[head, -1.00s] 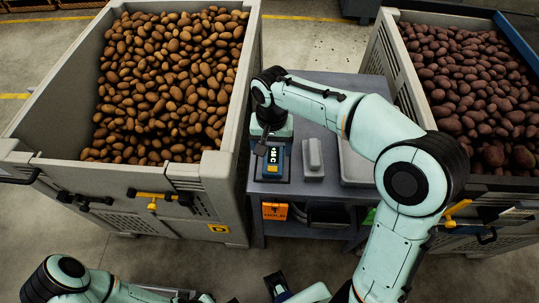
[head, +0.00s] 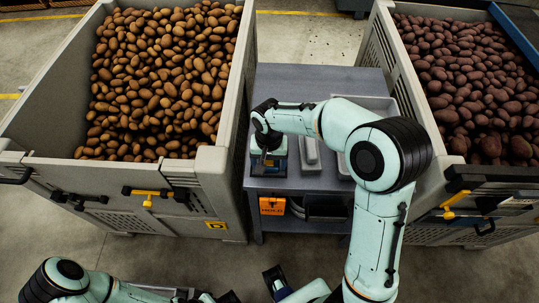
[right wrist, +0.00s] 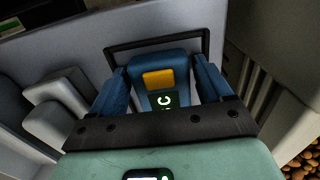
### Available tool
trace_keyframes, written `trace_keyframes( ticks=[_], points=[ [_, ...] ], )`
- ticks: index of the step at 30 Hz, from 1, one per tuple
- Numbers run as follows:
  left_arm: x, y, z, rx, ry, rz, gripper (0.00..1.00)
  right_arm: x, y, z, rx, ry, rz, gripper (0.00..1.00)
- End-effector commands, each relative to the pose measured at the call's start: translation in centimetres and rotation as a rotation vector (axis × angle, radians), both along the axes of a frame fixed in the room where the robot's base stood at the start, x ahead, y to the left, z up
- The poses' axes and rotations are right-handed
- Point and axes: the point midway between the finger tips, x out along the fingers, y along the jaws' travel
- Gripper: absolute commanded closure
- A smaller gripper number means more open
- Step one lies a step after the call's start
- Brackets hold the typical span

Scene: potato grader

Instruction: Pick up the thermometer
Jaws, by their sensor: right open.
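The thermometer (head: 269,168) is a blue handheld device on the grey table between the two crates. In the right wrist view the thermometer (right wrist: 158,78) shows an orange button, a dark display with a lit "C", and a dark loop frame beside it. My right gripper (head: 267,153) is directly above it, pointing down, and hides part of it in the head view. In the right wrist view its two blue fingers (right wrist: 162,88) are apart, one on each side of the thermometer. I cannot tell whether they touch it. My left arm shows along the bottom edge; its jaws are not clear.
A grey block-like object (head: 310,155) stands just right of the thermometer, with a pale tray (head: 378,103) beyond. Potato crates stand close on the left (head: 205,170) and right (head: 388,60). The table's back (head: 320,80) is clear.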

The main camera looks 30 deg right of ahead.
Motion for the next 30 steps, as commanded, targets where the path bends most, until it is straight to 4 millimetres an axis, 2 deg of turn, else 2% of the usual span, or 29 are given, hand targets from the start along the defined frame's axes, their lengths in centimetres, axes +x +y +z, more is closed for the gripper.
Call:
trace_keyframes(
  ticks=[3, 7, 8, 18, 22, 26, 30],
  points=[
    [0.0, 0.0, 0.0, 0.000, 0.000, 0.000, 1.00, 0.0, 0.0, 0.0, 0.000, 0.000, 0.000, 0.21],
    [0.0, 0.0, 0.0, 0.000, 0.000, 0.000, 1.00, 0.0, 0.0, 0.1, 0.000, 0.000, 0.000, 0.64],
    [0.0, 0.0, 0.0, 0.000, 0.000, 0.000, 1.00, 0.0, 0.0, 0.1, 0.000, 0.000, 0.000, 0.69],
    [0.0, 0.0, 0.0, 0.000, 0.000, 0.000, 1.00, -0.1, 0.0, 0.0, 0.000, 0.002, 0.000, 0.69],
    [0.0, 0.0, 0.1, 0.000, 0.000, 0.000, 1.00, 0.0, 0.0, 0.6, 0.000, 0.001, 0.000, 0.69],
    [0.1, 0.0, 0.3, 0.000, -0.001, 0.000, 1.00, 0.1, 0.0, 2.1, 0.000, -0.002, 0.000, 0.69],
    [0.2, 0.0, 0.7, 0.000, -0.003, 0.000, 1.00, 0.1, 0.1, 4.9, 0.001, -0.006, 0.001, 0.69]
  ],
)
